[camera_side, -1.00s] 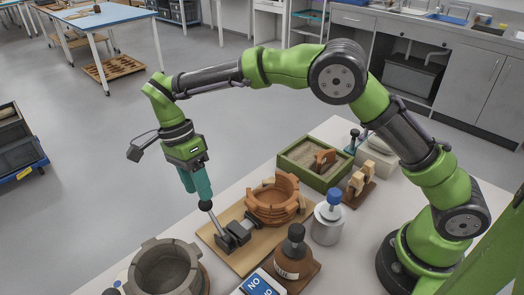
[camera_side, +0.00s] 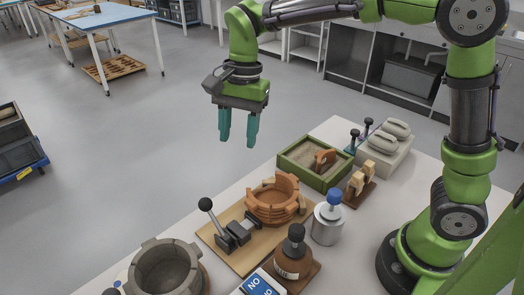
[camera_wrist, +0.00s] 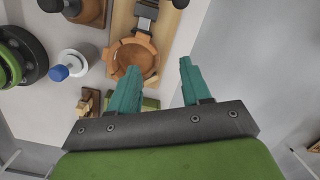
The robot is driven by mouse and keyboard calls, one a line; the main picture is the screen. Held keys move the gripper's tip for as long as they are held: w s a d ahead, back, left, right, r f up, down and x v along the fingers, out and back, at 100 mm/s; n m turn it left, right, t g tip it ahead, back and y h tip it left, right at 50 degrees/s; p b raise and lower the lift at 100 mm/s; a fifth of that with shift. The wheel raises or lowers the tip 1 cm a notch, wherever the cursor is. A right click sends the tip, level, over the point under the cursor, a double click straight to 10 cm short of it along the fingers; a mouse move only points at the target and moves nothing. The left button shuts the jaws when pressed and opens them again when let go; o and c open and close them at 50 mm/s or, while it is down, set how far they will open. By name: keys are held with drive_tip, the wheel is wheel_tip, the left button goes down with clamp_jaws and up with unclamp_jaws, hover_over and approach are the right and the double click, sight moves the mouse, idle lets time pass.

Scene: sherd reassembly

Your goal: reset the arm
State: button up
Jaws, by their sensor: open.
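My gripper (camera_side: 238,128) is raised high above the far edge of the table, its two teal fingers apart, pointing down and empty. In the wrist view, my gripper (camera_wrist: 158,80) shows its fingers spread with nothing between the tips. The orange-brown sherd vessel (camera_side: 272,200) with a jagged rim sits on a wooden board (camera_side: 214,243), below and to the right of my gripper. It also shows in the wrist view (camera_wrist: 132,58). A toggle clamp with a black-knobbed lever (camera_side: 207,206) stands on the same board, its lever tilted up to the left.
A green-framed sand tray (camera_side: 300,172) with a sherd stands behind the vessel. A blue-capped white jar (camera_side: 327,222), a brown bottle (camera_side: 293,256) and a grey vessel (camera_side: 165,272) stand toward the front. The air around my gripper is clear.

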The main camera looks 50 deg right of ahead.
drive_tip(key=s+d+r+n+t, duration=0.1)
drive_tip(key=s+d+n+t, duration=0.6)
drive_tip(key=s+d, duration=0.4)
drive_tip(key=s+n, duration=0.1)
drive_tip(key=s, duration=0.3)
drive_tip(key=shift+r+n, duration=0.3)
drive_tip(key=shift+r, duration=0.05)
